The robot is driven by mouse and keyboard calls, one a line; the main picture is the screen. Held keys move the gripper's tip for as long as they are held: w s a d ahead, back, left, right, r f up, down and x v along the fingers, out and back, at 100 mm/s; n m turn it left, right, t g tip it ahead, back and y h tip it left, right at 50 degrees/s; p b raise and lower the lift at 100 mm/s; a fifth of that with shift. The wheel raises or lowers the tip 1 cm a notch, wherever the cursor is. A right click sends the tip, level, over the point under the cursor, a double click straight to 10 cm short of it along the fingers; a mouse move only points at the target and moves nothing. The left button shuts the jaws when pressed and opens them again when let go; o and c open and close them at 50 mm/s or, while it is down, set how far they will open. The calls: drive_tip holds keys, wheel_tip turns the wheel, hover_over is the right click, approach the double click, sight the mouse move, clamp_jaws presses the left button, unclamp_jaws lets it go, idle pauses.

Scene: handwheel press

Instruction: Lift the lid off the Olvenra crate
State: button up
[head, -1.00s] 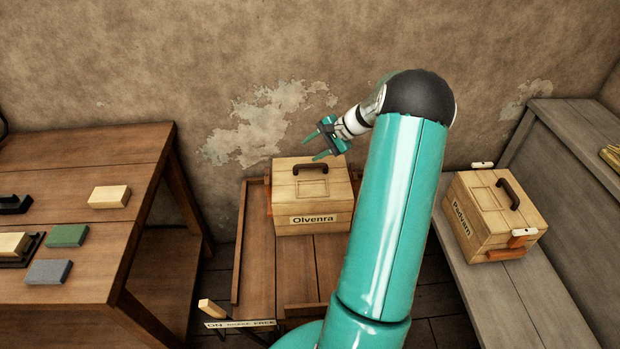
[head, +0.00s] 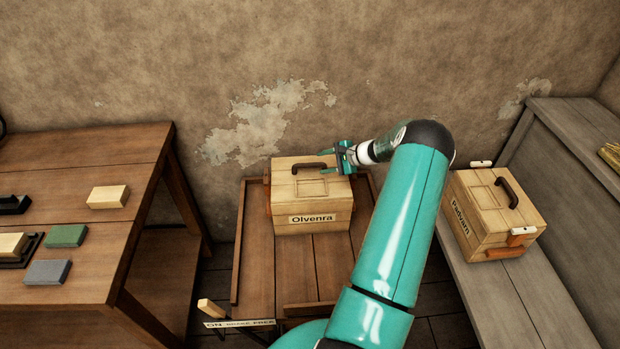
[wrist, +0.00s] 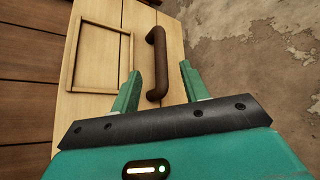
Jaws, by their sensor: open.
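The Olvenra crate (head: 285,218) is a pale wooden box with a name label on its front, standing on a low wooden table. Its lid (head: 285,186) is on and carries a dark brown bar handle (head: 309,167); the handle also shows in the wrist view (wrist: 157,62). My gripper (head: 333,158) is open, at the right end of the handle in the head view. In the wrist view my gripper (wrist: 160,82) has one teal finger on each side of the handle's near end.
A similar crate labelled Padvarn (head: 486,222) stands on a grey bench (head: 490,290) at the right. A wooden workbench (head: 60,160) with several blocks is at the left. The wall (head: 300,60) is close behind the Olvenra crate.

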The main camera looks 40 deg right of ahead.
sight(313, 165)
drive_tip(key=x, duration=0.5)
drive_tip(key=shift+w+f, duration=0.1)
drive_tip(key=shift+w, duration=0.05)
drive_tip(key=shift+c, duration=0.3)
clamp_jaws()
drive_tip(key=shift+f, duration=0.1)
idle(0.9)
